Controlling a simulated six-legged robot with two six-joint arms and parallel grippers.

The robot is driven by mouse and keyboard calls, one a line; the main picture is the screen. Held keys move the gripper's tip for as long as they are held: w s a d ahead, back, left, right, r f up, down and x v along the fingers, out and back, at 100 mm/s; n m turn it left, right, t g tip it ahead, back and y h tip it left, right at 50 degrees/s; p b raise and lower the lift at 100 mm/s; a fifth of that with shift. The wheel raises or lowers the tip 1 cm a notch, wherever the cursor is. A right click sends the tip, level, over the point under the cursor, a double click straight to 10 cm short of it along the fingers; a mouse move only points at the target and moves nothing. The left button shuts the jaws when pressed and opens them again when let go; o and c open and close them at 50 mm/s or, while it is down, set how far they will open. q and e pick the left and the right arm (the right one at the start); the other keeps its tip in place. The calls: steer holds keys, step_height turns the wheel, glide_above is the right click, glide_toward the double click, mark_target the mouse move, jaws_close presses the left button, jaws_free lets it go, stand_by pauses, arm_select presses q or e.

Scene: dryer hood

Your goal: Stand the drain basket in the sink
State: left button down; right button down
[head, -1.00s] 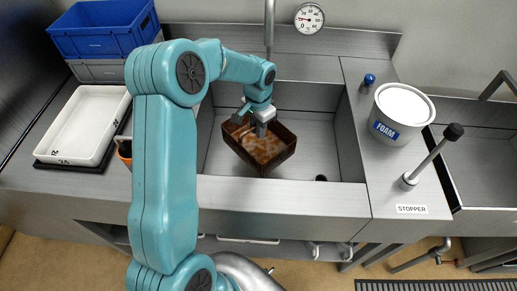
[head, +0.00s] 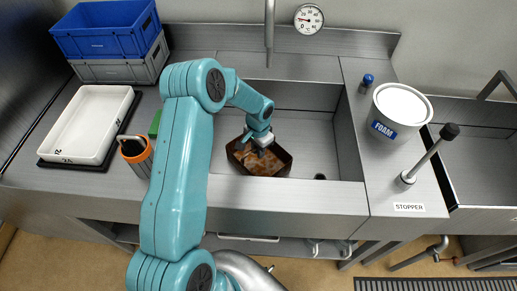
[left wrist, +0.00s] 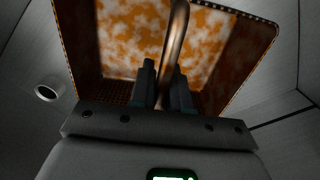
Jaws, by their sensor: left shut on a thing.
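The drain basket (head: 278,168) is a brown, rust-stained box inside the sink (head: 315,130). My left gripper (head: 262,148) comes down over it from above and is shut on its handle. In the left wrist view the two dark fingers (left wrist: 163,92) close around the copper-coloured bar handle (left wrist: 176,45), with the basket's stained inside (left wrist: 125,35) beyond. The basket looks roughly level, low in the basin; I cannot tell whether its base touches the sink floor. The drain hole (head: 320,177) lies right of the basket and also shows in the left wrist view (left wrist: 48,89). My right gripper is out of view.
A blue crate on a grey one (head: 120,70), a white tray (head: 90,125) and an orange-rimmed container (head: 136,152) stand left. A foam tub (head: 402,110), a blue-capped item (head: 367,80) and the stopper lever (head: 428,155) stand right. The faucet (head: 270,30) hangs behind.

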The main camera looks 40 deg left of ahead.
arm_select(q)
steer(key=c, duration=1.1)
jaws_free()
steer(key=shift+f, duration=0.1)
steer(key=shift+r, duration=0.35)
step_height(320, 180, up, 11)
steer(key=shift+f+b, duration=0.1)
steer(key=shift+b, duration=0.6)
steer(key=shift+r, duration=0.4)
